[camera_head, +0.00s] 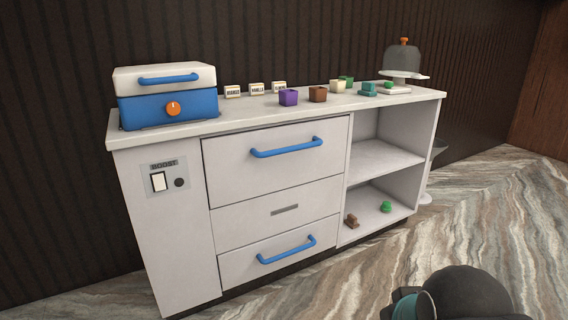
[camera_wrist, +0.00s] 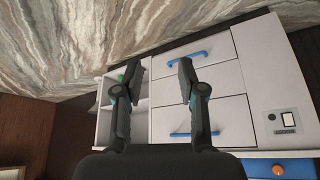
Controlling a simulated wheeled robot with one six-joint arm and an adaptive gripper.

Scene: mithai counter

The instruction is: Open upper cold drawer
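The upper drawer (camera_head: 240,172) is a wide white front with a blue bar handle (camera_head: 286,147), flush with the cabinet and shut. In the wrist view the counter appears upside down; the upper drawer front (camera_wrist: 172,118) and its blue handle (camera_wrist: 205,133) show behind and below my right finger, which partly covers them. My gripper (camera_wrist: 158,68) is open, with two dark fingers spread wide and nothing between them. It is in front of the cabinet, apart from the handle. The head view does not clearly show the fingers, only a dark part of my arm at the bottom right.
A lower drawer (camera_head: 245,264) with a blue handle (camera_head: 287,249) is shut. Open shelves (camera_head: 376,158) are on the right. A blue-and-white box (camera_head: 168,108), small cups and a cloche (camera_head: 402,57) stand on the counter. A boost panel (camera_head: 165,181) is at left. The marbled floor in front is clear.

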